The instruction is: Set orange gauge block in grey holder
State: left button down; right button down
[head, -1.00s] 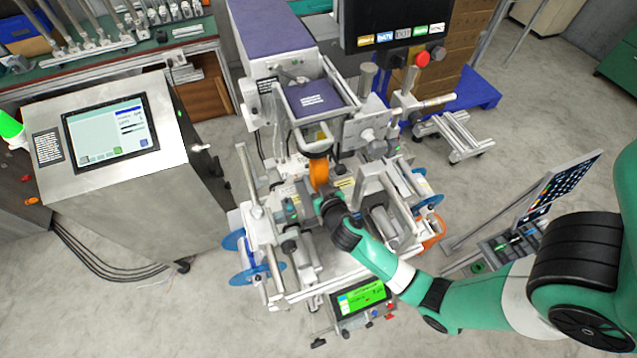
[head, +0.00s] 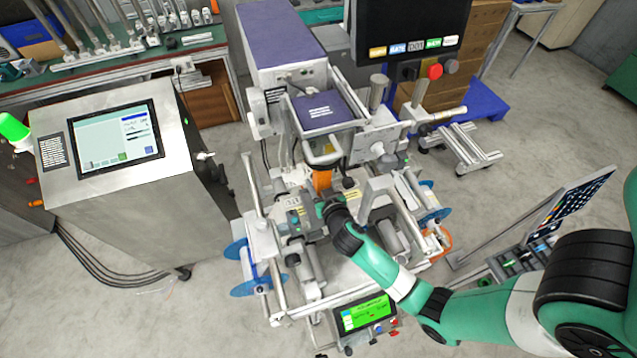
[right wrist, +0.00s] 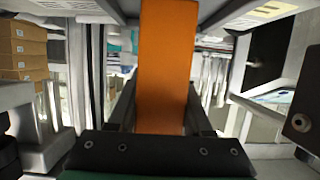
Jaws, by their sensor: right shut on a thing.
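The orange gauge block (head: 321,180) stands over the middle of the machine, just below the raised handle. In the right wrist view the block (right wrist: 166,65) is a long flat orange slab between the dark fingers, reaching up past the top edge. My right gripper (head: 321,194) is shut on it; the fingers also show in the right wrist view (right wrist: 165,112). I cannot clearly pick out the grey holder among the machine's grey parts. My left gripper is not in view.
The machine's bed (head: 352,265) is crowded with grey rollers, posts and blue discs (head: 243,288). A metal handle and purple-topped box (head: 322,110) hang close behind the block. A control console (head: 120,165) stands left, a black panel (head: 412,30) behind.

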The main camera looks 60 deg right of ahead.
jog(key=shift+f, duration=0.25)
jog(key=shift+c, duration=1.2)
grip_release()
jog(key=shift+a, duration=0.1)
jog(key=shift+s+a+r, duration=0.15)
jog(key=shift+s+a, duration=0.1)
jog(key=v, duration=1)
jog(key=shift+s+a, duration=0.25)
jog(key=shift+r, duration=0.15)
